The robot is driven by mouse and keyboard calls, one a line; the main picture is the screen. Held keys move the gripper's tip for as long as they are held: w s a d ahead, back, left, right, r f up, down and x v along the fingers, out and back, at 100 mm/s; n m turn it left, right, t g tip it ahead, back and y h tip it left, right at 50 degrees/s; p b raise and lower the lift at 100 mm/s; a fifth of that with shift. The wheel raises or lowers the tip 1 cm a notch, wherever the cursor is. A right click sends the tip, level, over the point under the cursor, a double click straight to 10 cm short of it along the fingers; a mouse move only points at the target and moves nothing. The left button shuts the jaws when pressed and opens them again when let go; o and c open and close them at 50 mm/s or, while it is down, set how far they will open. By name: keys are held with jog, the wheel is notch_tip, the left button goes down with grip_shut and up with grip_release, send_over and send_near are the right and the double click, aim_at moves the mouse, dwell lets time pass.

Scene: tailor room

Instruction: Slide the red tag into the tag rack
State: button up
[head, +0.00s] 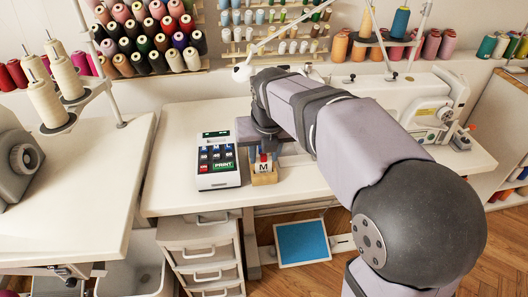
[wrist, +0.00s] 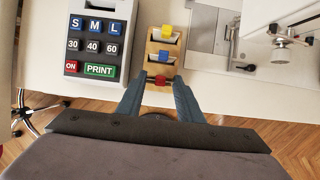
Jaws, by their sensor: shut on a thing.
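The wooden tag rack (head: 265,180) stands near the front edge of the white table; in the wrist view (wrist: 150,50) it runs away from me. It holds a yellow tag (wrist: 167,31) at the far end and a blue tag (wrist: 162,56) nearer. My gripper (wrist: 160,82) is shut on the red tag (wrist: 161,79), over the near end of the rack. In the head view the red tag (head: 264,157) shows above a white face marked M. I cannot tell whether its lower edge is inside a slot.
A label printer (head: 218,166) with coloured keys stands close left of the rack. A sewing machine (head: 430,110) is at the right. Thread spools (head: 150,45) line the back wall. The tabletop left of the printer is clear.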

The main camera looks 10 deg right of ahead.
jog(key=shift+f, duration=0.25)
jog(key=o, duration=1.1)
jog(key=shift+c, duration=0.2)
jog(key=shift+r, duration=0.1)
jog(key=p+v, duration=0.1)
jog(key=v, duration=0.6)
jog(key=shift+s, duration=0.1)
